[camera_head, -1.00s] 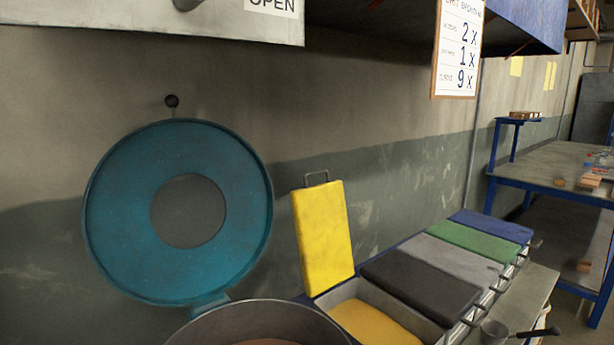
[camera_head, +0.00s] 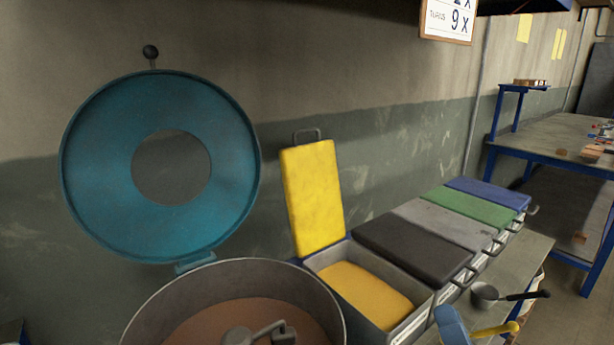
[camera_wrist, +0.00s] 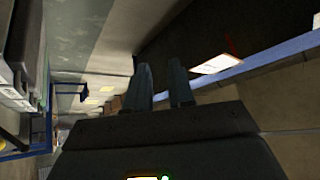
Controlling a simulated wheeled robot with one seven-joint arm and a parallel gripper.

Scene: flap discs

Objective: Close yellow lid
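The yellow lid (camera_head: 312,200) stands raised at the back edge of its bin (camera_head: 422,318), tilted towards the wall, with a metal handle (camera_head: 307,135) on its upper edge. The bin is open and yellow material (camera_head: 366,293) shows inside it. My gripper (camera_wrist: 161,80) shows in the wrist view with its two fingers apart and nothing between them. It points away from the lid, and the lid is not in the wrist view. I cannot make out my gripper in the head view.
Bins with black (camera_head: 412,245), grey (camera_head: 445,222), green (camera_head: 473,207) and blue (camera_head: 490,192) lids, all closed, continue to the right. A large drum (camera_head: 240,270) with a raised teal lid (camera_head: 100,130) stands left. A ladle (camera_head: 485,293) and a yellow-handled tool (camera_head: 490,330) are at the front right.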

